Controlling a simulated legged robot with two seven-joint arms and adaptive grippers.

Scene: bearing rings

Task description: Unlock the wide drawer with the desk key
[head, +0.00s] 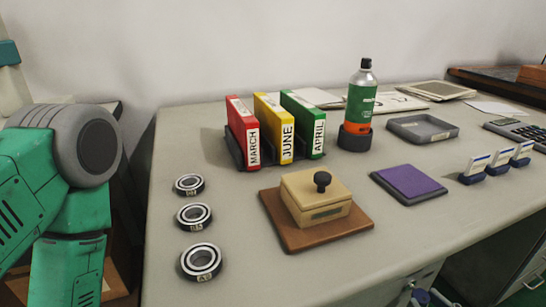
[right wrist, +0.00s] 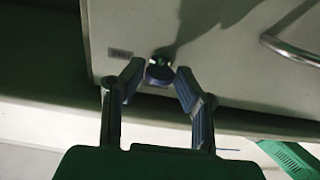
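In the right wrist view my right gripper (right wrist: 160,76) has its two fingers close on either side of a small dark round piece, which looks like the head of the desk key (right wrist: 159,70). The fingertips appear to touch it. It sits right against the pale drawer front (right wrist: 215,75), at the lock; how far it is in is hidden. In the head view my right gripper (head: 421,297) shows only in part at the bottom, below the desk's front edge. My left gripper is out of view; only my left arm shows.
A bar handle (right wrist: 290,47) is right of the lock, and a small label (right wrist: 120,54) left. On the desk (head: 370,215) stand bearing rings (head: 201,261), binders (head: 274,130), a lidded box (head: 315,200), a bottle (head: 361,103), a purple pad (head: 408,182) and a grey tray (head: 440,137).

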